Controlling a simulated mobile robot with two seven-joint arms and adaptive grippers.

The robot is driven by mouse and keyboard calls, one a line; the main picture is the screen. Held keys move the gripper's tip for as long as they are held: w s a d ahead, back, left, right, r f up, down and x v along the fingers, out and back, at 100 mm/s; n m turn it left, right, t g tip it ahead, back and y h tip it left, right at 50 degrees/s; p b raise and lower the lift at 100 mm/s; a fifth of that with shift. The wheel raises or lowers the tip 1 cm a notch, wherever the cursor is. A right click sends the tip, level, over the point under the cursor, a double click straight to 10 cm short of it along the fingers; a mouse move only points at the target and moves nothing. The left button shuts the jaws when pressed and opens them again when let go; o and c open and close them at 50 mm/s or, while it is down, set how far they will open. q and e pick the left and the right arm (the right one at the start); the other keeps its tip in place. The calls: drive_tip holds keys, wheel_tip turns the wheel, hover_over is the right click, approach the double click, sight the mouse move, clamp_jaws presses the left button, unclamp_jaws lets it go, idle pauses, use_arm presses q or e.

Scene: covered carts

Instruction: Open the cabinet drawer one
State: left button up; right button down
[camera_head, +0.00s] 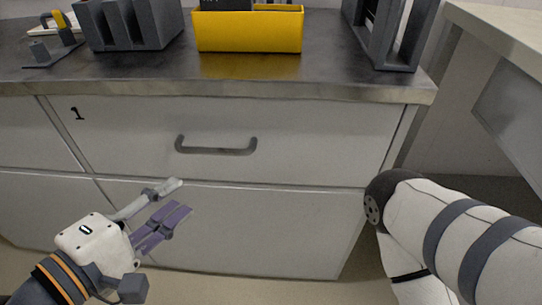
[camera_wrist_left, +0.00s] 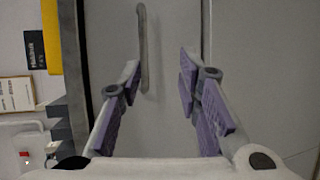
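Drawer one (camera_head: 290,135) is the wide white front with a small black "1" at its upper left, just under the dark countertop. It looks closed, flush with the cabinet face. Its grey bar handle (camera_head: 216,147) sits near the middle and also shows in the left wrist view (camera_wrist_left: 143,45). My left gripper (camera_head: 184,197) is open and empty, below and left of the handle and apart from it. In the left wrist view its purple-padded fingers (camera_wrist_left: 160,75) are spread, with the handle beyond them. My right arm is at the lower right; its gripper is out of view.
On the countertop (camera_head: 330,75) stand a yellow bin (camera_head: 248,30), a dark slotted holder (camera_head: 128,25) and a dark rack (camera_head: 388,32). Another drawer front (camera_head: 240,225) lies below drawer one. A pale table (camera_head: 510,40) stands at the right. The space before the drawer front is clear.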

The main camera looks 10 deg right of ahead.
sight(210, 153)
use_arm(q)
drive_tip(key=shift+t, duration=0.4)
drive_tip(key=x, duration=0.4)
drive_tip(key=r+x, duration=0.1)
drive_tip(key=x, duration=0.3)
drive_tip(key=w+b+x, duration=0.1)
drive_tip(key=x, duration=0.3)
drive_tip(key=shift+w+a+r, duration=0.1)
drive_tip(key=shift+r, duration=0.25)
clamp_jaws()
